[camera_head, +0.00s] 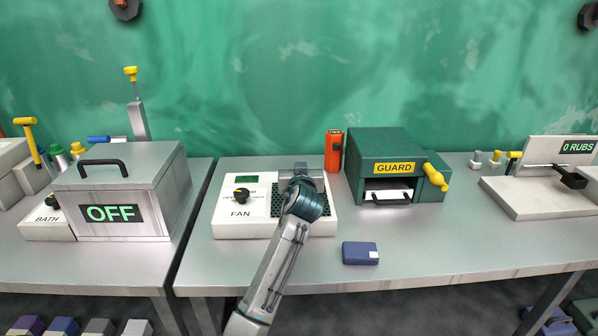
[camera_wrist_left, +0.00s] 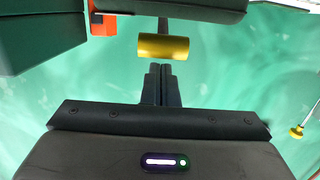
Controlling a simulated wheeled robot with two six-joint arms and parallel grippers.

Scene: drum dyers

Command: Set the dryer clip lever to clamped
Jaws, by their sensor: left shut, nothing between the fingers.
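In the left wrist view, a yellow cylindrical lever handle (camera_wrist_left: 163,47) on a dark stem is just beyond the tips of my left gripper (camera_wrist_left: 162,68). The gripper is shut and empty; I cannot tell whether it touches the handle. In the head view the handle and fingertips are hidden by my wrist.
An orange device (camera_head: 333,152) and a green GUARD box (camera_head: 380,152) with a yellow crank stand right of the dryer. A blue block (camera_head: 360,253) lies near the front edge. A grey OFF box (camera_head: 125,200) stands on the left table.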

